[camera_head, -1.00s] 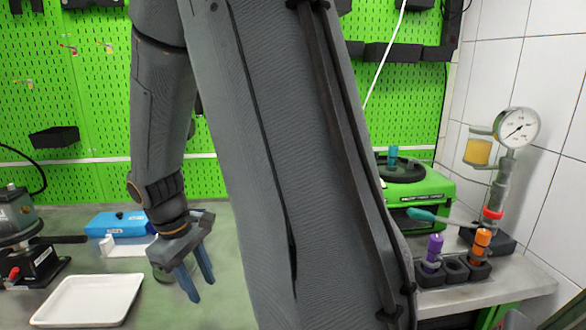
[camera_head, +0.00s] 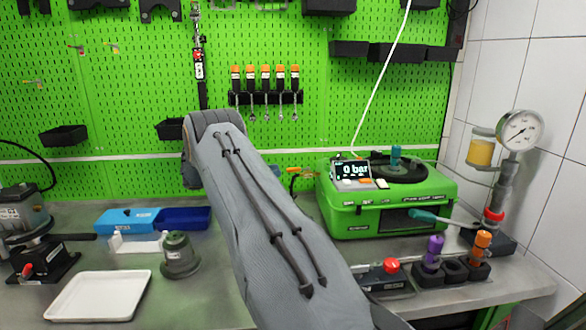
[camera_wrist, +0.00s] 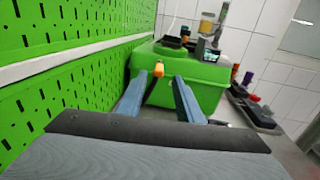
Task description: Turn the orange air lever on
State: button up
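The orange air lever (camera_head: 293,170) shows in the head view at the back wall, just left of the green pump test case (camera_head: 385,205). In the wrist view the orange lever end (camera_wrist: 158,71) appears between my two blue-grey fingers, in front of the green case (camera_wrist: 205,84).
The green pegboard wall (camera_wrist: 65,45) runs close along the left in the wrist view. A gauge stand (camera_head: 519,130) is at the right. A holder with purple and orange parts (camera_head: 451,272), a white tray (camera_head: 98,297) and a grey pump part (camera_head: 179,255) are on the bench.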

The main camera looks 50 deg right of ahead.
aim_at(293, 168)
jog(key=p+x, duration=0.1)
jog(key=x, duration=0.1)
jog(key=p+x, duration=0.1)
jog(key=x, duration=0.2)
jog(key=p+x, duration=0.1)
jog(key=x, duration=0.1)
jog(key=shift+s+d+r+p, duration=0.1)
jog(key=shift+r+p, duration=0.2)
jog(key=shift+p, duration=0.1)
jog(key=shift+s+d+f, duration=0.1)
jog(key=shift+s+d, duration=0.05)
jog(key=shift+d, duration=0.15)
grip_shut()
